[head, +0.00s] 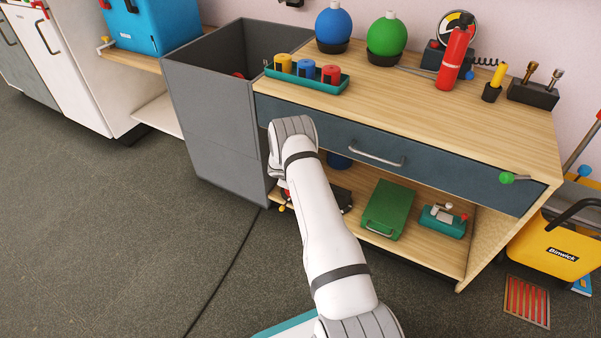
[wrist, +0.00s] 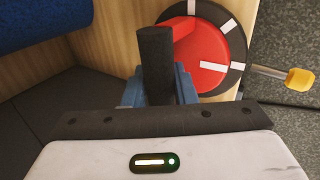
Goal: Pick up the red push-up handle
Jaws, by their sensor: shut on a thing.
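In the wrist view, the red push-up handle (wrist: 198,62) shows a round red base with a black rim and white marks, and a black bar-shaped grip in front of it. My gripper (wrist: 158,88) has its blue fingers closed on the black grip. The base stands on edge, facing the camera, close to a wooden panel. I cannot tell whether it touches the panel or shelf. In the head view, my arm hides most of the gripper and handle at the lower shelf's left end.
The lower shelf (head: 335,192) holds a green case (head: 389,209) and a teal device (head: 443,221). A blue round thing (wrist: 40,22) is close at the wrist view's upper left. A metal rod with a yellow tip (wrist: 300,79) is right of the handle. A grey bin (head: 205,115) stands left.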

